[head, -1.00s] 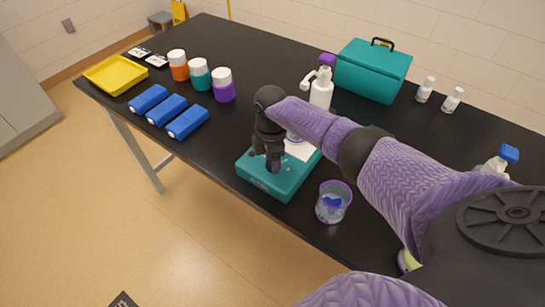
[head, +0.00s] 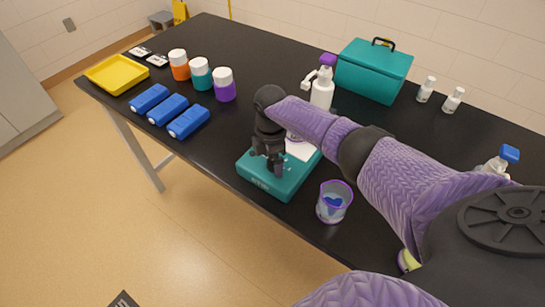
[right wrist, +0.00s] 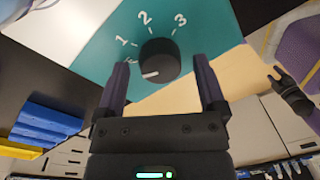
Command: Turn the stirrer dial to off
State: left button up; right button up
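The teal stirrer (head: 290,185) sits near the table's front edge, with a pale top plate partly hidden by my right arm. In the right wrist view its black dial (right wrist: 159,60) has a white pointer mark towards the lower left. The numbers 1, 2 and 3 are printed around it, and a label left of the dial is partly hidden by a finger. My right gripper (right wrist: 162,85) is open, its fingers on either side of the dial; contact cannot be told. A dark gripper-like shape (right wrist: 290,95) at the right may be my left gripper.
A beaker with a purple rim (head: 334,202) stands close right of the stirrer. A white spray bottle (head: 321,92) and a teal box (head: 373,70) stand behind. Blue blocks (head: 168,110), capped jars (head: 201,74) and a yellow tray (head: 117,74) are at left.

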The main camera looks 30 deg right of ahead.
notch_tip(320, 180, up, 10)
jog(key=p, duration=0.3)
jog(key=shift+w, duration=0.25)
jog(key=shift+d, duration=0.1)
